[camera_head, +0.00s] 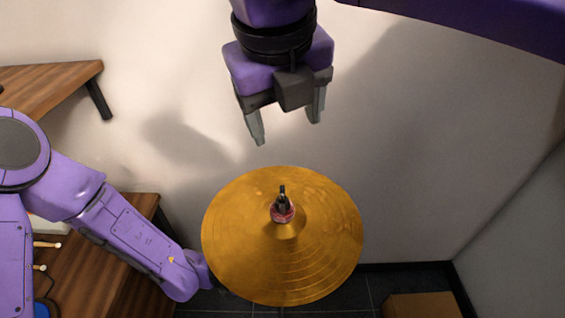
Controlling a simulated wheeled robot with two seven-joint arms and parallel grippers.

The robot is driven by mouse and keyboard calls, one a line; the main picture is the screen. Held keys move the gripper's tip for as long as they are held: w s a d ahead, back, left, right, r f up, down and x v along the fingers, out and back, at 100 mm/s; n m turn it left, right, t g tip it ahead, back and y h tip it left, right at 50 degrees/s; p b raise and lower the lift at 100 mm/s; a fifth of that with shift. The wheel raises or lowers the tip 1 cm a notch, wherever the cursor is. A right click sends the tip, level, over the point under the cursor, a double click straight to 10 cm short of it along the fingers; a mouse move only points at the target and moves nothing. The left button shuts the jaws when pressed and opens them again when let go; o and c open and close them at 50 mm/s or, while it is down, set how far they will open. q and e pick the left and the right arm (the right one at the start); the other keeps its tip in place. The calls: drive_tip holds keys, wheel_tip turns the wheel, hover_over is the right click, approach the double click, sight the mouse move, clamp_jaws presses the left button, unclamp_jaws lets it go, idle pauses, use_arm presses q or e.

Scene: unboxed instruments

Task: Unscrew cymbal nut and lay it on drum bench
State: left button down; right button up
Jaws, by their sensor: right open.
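A round golden cymbal (325,250) is at the centre, seen from above. At its middle stands a dark post top (282,192), where a nut cannot be told apart from the post, with a reddish piece (283,213) around its base. My right gripper (287,130) hangs beyond the cymbal in the picture, fingers pointing down. It is open, empty and apart from the post. My left arm reaches in from the left to the cymbal's left edge; its gripper does not show. Which piece is the drum bench I cannot tell.
A wooden surface (95,265) at lower left carries drumsticks (45,245) and a blue item, partly behind my left arm. A wooden shelf or table (45,85) is at upper left. A brown box-like piece (420,306) is at lower right. Pale walls stand behind and right.

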drive_tip(key=w+a+r+n+t+y, duration=0.2)
drive_tip(key=w+a+r+t, duration=0.1)
drive_tip(key=w+r+t, duration=0.35)
drive_tip(key=w+a+r+n+t+y, duration=0.2)
drive_tip(key=w+a+r+t, duration=0.1)
drive_tip(key=w+r+t, duration=0.3)
drive_tip(key=s+a+r+n+g+y, duration=0.5)
drive_tip(key=s+a+r+n+y, duration=0.1)
drive_tip(key=a+n+y, duration=0.5)
drive_tip(key=s+a+f+n+g, duration=0.2)
drive_tip(key=s+f+n+g, duration=0.3)
drive_tip(key=n+g, duration=0.1)
drive_tip(key=n+g+h, duration=0.2)
drive_tip(key=g+h, duration=0.3)
drive_tip(key=h, duration=0.9)
hover_over(282, 193)
wheel_tip(282, 193, down, 16)
drive_tip(key=shift+d+r, duration=0.1)
drive_tip(key=shift+r, duration=0.15)
drive_tip(key=shift+f, duration=0.2)
wheel_tip(282, 193, down, 8)
drive_tip(key=shift+r, duration=0.2)
drive_tip(key=c, duration=1.3)
clamp_jaws()
